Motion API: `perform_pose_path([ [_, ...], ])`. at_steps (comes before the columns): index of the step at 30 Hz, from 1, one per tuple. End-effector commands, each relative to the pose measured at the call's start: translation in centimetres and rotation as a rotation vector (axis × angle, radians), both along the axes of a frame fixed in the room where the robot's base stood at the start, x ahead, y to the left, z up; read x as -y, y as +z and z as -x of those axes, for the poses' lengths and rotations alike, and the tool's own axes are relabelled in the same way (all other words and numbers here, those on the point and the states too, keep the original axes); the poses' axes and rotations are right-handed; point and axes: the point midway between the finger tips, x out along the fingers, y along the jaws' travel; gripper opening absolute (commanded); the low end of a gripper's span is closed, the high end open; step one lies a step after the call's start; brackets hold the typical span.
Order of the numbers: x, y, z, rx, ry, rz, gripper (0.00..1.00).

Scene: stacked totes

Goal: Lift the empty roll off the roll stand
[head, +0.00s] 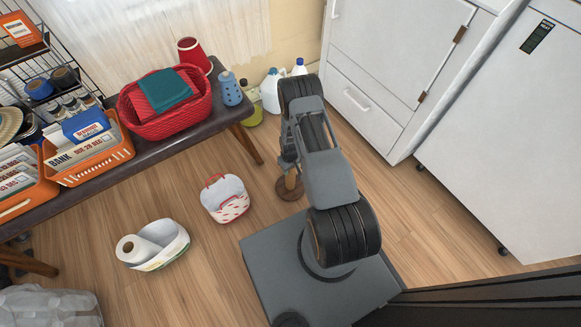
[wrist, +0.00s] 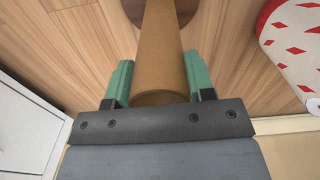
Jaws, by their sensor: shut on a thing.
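The empty roll (wrist: 160,55) is a bare brown cardboard tube. In the wrist view it runs between the two green fingers of my gripper (wrist: 160,82), which is shut on it. Beyond the tube's far end, the round brown base of the roll stand (wrist: 185,8) shows at the top edge. In the head view the stand's base (head: 289,189) is on the wooden floor, with the roll above it partly hidden by my arm. My gripper (head: 290,165) is small there. I cannot tell whether the roll is still around the stand's post.
A white basket with red diamonds (head: 225,203) stands on the floor left of the stand. A white bin (head: 172,255) holding paper rolls stands farther left. A dark bench (head: 205,115) carries baskets and crates. Bottles (head: 272,90) stand behind; white cabinets (head: 385,75) are right.

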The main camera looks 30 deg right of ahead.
Motion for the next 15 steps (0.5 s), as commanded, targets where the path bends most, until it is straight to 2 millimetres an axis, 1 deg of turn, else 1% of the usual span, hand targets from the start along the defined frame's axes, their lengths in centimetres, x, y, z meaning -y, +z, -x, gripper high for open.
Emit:
perform_pose_path([
  [3, 0.0, 0.8, 0.0, 0.000, 0.000, 0.000, 0.30],
  [15, 0.0, 2.9, 0.0, 0.000, 0.000, 0.000, 0.30],
])
